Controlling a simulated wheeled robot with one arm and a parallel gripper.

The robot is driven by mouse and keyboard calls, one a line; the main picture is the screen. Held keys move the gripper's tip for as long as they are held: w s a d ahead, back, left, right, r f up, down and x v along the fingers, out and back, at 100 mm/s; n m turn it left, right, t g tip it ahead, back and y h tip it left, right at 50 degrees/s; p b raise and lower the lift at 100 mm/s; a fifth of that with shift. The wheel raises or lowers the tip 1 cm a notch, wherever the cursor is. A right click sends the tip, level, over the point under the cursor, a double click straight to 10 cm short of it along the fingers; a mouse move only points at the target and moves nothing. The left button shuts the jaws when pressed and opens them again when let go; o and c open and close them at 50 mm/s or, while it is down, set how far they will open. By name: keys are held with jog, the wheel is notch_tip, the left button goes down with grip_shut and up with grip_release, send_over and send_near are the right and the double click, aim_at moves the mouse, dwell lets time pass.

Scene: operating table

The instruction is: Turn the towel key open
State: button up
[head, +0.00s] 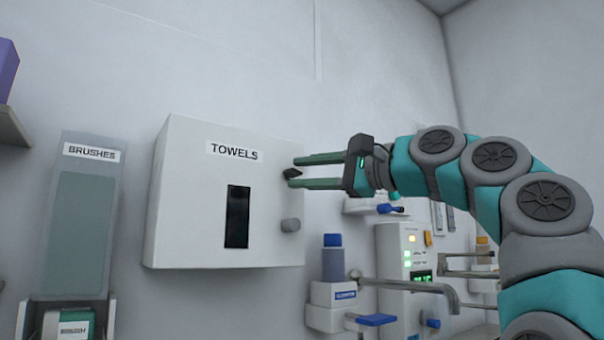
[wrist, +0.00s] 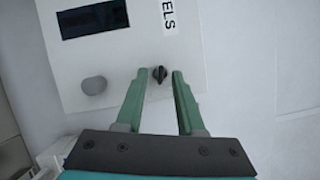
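The white box labelled TOWELS (head: 190,215) is mounted on the wall in the head view. Its small black key (head: 292,174) sits near the right edge of the front, above a grey round knob (head: 290,225). In the wrist view the key (wrist: 159,74) lies between the tips of my gripper (wrist: 159,76). My gripper (head: 293,172) has its two green fingers apart, one on each side of the key, with gaps visible on both sides in the wrist view. I cannot tell how deep the fingertips reach around the key.
A BRUSHES dispenser (head: 80,215) hangs left of the towel box. Below right are a blue-capped bottle (head: 333,262), a metal tap arm (head: 415,288) and a white panel with lights (head: 397,258). The wall above the box is clear.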

jog(key=v, duration=0.7)
jog(key=shift+o, duration=0.3)
